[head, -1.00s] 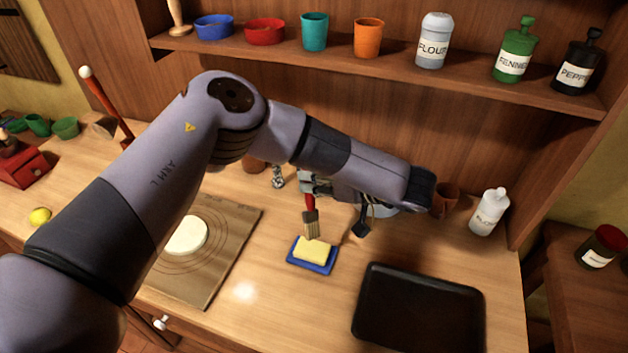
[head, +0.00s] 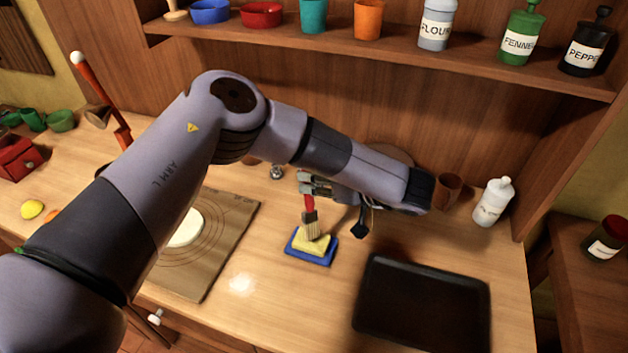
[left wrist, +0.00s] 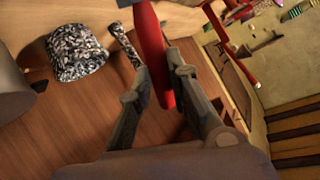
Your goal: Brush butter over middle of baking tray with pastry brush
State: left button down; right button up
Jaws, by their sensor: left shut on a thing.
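My left gripper (head: 312,184) is shut on the red handle of the pastry brush (head: 310,222), which hangs bristles down. The bristles overlap the yellow butter (head: 318,246), and they appear to touch it. The butter sits on a blue dish (head: 295,255) on the counter. In the left wrist view, the gripper fingers (left wrist: 165,85) close around the red brush handle (left wrist: 152,45). The black baking tray (head: 423,305) lies empty at the front right, apart from the brush. My right gripper is not in view.
A wooden board (head: 225,235) with pale dough (head: 187,230) lies left of the butter. A white bottle (head: 493,203) and a brown cup (head: 447,190) stand behind the tray. A shelf (head: 400,58) with jars and cups runs along the back.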

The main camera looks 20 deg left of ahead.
pick_arm(q)
jog(key=shift+f+b, duration=0.6)
jog(key=shift+b, duration=0.05)
dwell(1.7)
jog(key=shift+r, duration=0.15)
notch_tip(320, 180, up, 7)
jog(key=p, duration=0.4)
dwell(0.4)
dwell(0.5)
jog(key=s+a+f+m+t+h+b, duration=0.1)
jog(key=s+m, duration=0.1)
jog(key=s, duration=0.5)
jog(key=s+a+f+m+t+h+b, duration=0.1)
jog(key=s+a+f+t, duration=0.1)
jog(key=s, duration=0.5)
jog(key=shift+s+f+m, duration=0.2)
jog(key=shift+s+m, duration=0.15)
jog(key=shift+m, duration=0.05)
